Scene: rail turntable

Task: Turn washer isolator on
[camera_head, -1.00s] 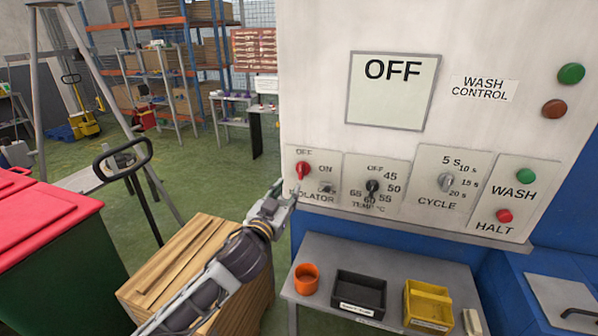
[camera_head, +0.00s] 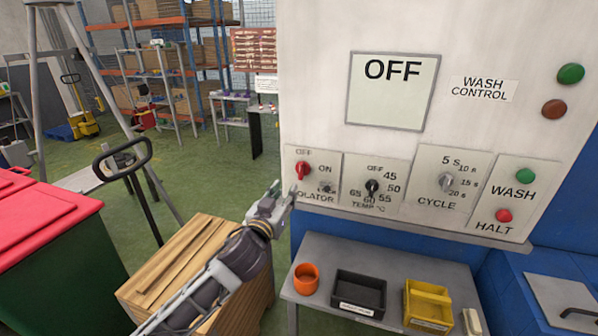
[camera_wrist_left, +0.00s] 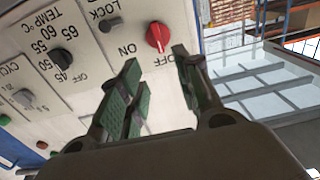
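The red isolator knob (camera_head: 302,170) is on the left plate of the white wash control panel (camera_head: 330,90), between its OFF and ON marks. It points up towards OFF, and the display (camera_head: 391,92) reads OFF. My left gripper (camera_head: 281,197) is just below and left of the knob, apart from it. In the left wrist view the red knob (camera_wrist_left: 158,37) lies beyond and between the fingertips of my left gripper (camera_wrist_left: 157,58), which are open and empty. My right gripper is not in view.
Temperature knob (camera_head: 372,188), cycle knob (camera_head: 446,182), green wash button (camera_head: 526,176) and red halt button (camera_head: 504,215) sit to the right. Below, a grey shelf (camera_head: 325,305) holds an orange cup (camera_head: 306,278), black bin (camera_head: 359,292) and yellow bin (camera_head: 428,305). A wooden crate (camera_head: 180,260) stands below my arm.

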